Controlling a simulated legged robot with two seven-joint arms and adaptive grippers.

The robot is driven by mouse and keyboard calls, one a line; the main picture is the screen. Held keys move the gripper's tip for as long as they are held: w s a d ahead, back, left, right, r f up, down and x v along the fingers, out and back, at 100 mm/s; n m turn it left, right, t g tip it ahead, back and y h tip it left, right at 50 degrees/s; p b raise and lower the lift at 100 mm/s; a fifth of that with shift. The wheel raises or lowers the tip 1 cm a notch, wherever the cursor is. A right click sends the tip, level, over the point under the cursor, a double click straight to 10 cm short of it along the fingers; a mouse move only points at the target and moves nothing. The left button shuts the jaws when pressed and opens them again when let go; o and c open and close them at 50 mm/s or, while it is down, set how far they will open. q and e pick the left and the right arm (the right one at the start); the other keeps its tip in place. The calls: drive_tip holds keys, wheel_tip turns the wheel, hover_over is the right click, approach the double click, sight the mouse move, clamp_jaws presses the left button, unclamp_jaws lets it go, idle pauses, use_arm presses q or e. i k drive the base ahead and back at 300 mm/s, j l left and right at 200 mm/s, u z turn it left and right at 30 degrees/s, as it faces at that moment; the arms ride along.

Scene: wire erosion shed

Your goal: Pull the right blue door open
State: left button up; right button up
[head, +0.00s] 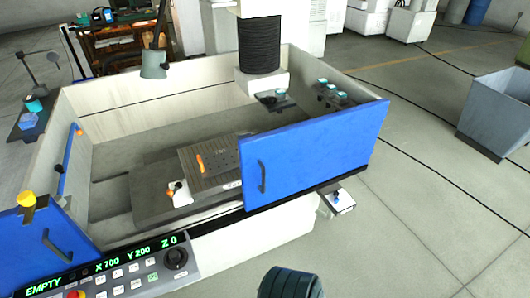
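The right blue door (325,150) is a flat upright panel at the front right of the machine's pale tank (165,95). Its dark vertical bar handle (262,177) is near its left edge, and nothing touches it. A wide gap lies left of this door, with the tank's inside showing through. The left blue door (45,255) stands at the lower left, partly cut off by the picture edge, with its own dark handle (62,245). Neither gripper can be made out. A dark ribbed rounded part, likely of my arm, shows at the bottom middle, below the door.
A control panel (130,272) with green readout and a knob is at the lower left front. A small box (338,202) juts out below the right door. A grey bin (495,112) stands at the right. Floor in front is clear, with cables further right.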

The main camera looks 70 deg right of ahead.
sight(277, 164)
drive_tip(key=z, duration=2.85)
